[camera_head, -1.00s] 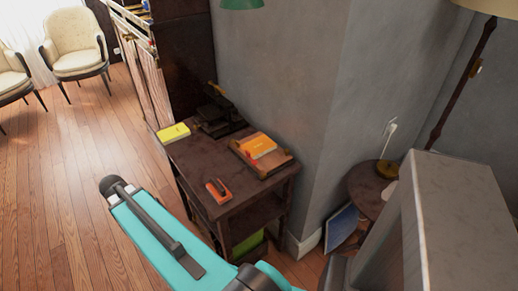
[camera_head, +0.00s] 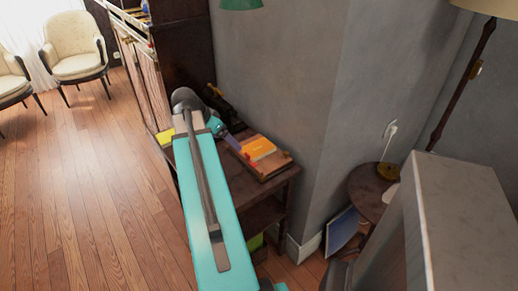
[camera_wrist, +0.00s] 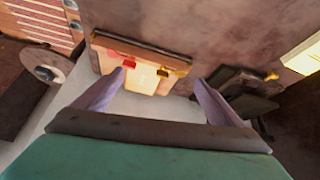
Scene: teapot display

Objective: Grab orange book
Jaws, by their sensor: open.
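The orange book (camera_head: 258,148) lies on a wooden tray (camera_head: 278,166) at the right side of the dark desk in the head view. In the wrist view, a bright, washed-out yellowish patch (camera_wrist: 142,82), apparently the book, shows on the tray (camera_wrist: 140,47) between the fingers. My gripper (camera_head: 235,143) is over the desk, just left of the book in the head view. In the wrist view, my gripper (camera_wrist: 160,80) has its two fingers spread wide with nothing held. I cannot tell how high the fingertips are above the book.
A black device (camera_head: 222,103) stands behind my gripper, and it also shows close to the right finger in the wrist view (camera_wrist: 245,92). A yellow book (camera_head: 165,136) lies at the desk's left. The grey wall (camera_head: 270,70) rises close behind the desk.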

